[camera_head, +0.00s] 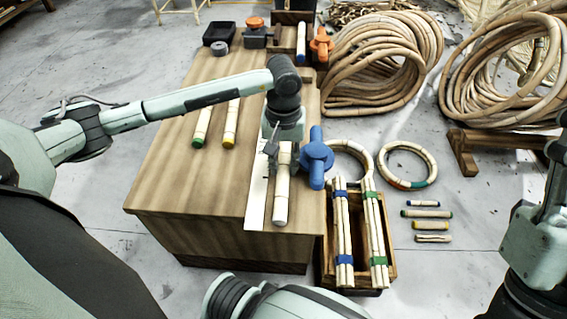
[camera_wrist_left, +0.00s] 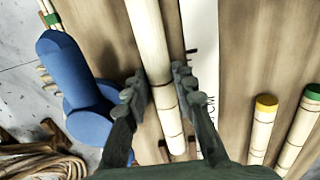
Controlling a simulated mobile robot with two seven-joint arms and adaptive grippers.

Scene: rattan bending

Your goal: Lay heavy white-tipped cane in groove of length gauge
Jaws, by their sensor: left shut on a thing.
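My left gripper (camera_head: 276,152) is shut on a thick pale cane (camera_head: 282,192) above the right part of the wooden bench; its near end looks whitish. In the left wrist view the cane (camera_wrist_left: 150,40) runs lengthwise between the two fingers (camera_wrist_left: 162,92). The white marked strip of the length gauge (camera_head: 256,190) lies right beside the cane, on its left in the head view, and also shows in the left wrist view (camera_wrist_left: 201,50). The groove is covered by the cane and gripper, so I cannot tell whether the cane rests in it. My right gripper is out of frame.
A blue clamp-like tool (camera_head: 317,160) stands close right of the cane. Yellow-tipped (camera_head: 231,122) and green-tipped (camera_head: 202,126) canes lie left on the bench (camera_head: 175,185). A crate (camera_head: 390,240) with tied bundles stands right. The bench's near left is clear.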

